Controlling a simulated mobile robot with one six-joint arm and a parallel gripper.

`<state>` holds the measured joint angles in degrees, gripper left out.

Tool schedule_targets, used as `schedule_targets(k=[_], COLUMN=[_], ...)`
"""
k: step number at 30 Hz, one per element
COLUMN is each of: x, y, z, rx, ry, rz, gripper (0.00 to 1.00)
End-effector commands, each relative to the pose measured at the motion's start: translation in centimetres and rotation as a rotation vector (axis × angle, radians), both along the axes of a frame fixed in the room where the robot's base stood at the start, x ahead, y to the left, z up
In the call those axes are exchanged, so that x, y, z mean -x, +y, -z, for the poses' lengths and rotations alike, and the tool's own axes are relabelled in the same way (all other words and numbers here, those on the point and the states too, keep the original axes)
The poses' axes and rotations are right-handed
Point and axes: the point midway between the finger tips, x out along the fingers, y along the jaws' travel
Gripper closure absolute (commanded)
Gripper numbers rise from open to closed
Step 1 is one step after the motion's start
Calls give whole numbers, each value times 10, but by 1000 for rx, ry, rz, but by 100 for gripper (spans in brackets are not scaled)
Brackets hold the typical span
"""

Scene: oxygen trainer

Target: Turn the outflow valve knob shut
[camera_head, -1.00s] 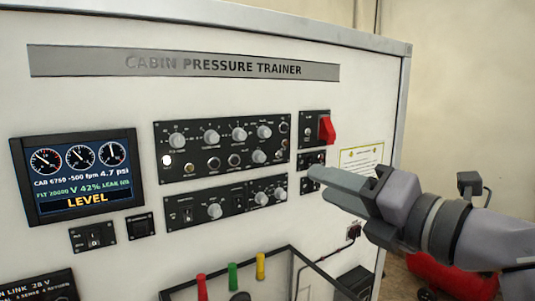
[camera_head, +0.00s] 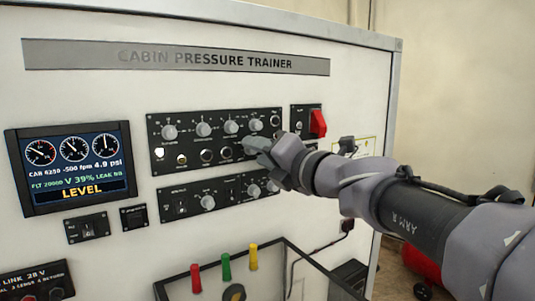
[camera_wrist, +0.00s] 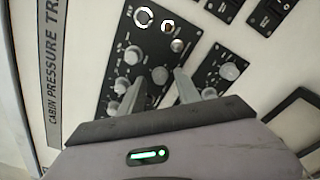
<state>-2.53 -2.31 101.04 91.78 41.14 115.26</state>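My gripper (camera_head: 262,157) is at the lower right of the upper knob panel (camera_head: 187,146). In the wrist view its two fingers (camera_wrist: 160,88) are apart, with a grey round knob (camera_wrist: 160,75) between or just beyond their tips; contact cannot be told. In the head view this knob is largely hidden by the gripper. The labels are too small to tell which knob is the outflow valve. The screen (camera_head: 70,165) reads LEVEL, V 39%, 4.9 psi.
A lower knob panel (camera_head: 225,196) sits just below the gripper. A red switch guard (camera_head: 318,123) is to the upper right. A dark-framed tray (camera_head: 285,243) with red, green and yellow handles juts out lower down.

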Motion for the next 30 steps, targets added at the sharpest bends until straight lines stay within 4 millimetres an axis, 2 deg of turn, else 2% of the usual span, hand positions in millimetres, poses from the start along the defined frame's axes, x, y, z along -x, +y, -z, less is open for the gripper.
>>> schedule_targets(k=[3,9,20,30], x=[0,0,1,0], y=[0,0,-1,-1], z=[0,0,0,0], rx=[0,0,21,196], ry=[0,0,-14,-135], rz=[0,0,0,-1], gripper=[60,100,100,100])
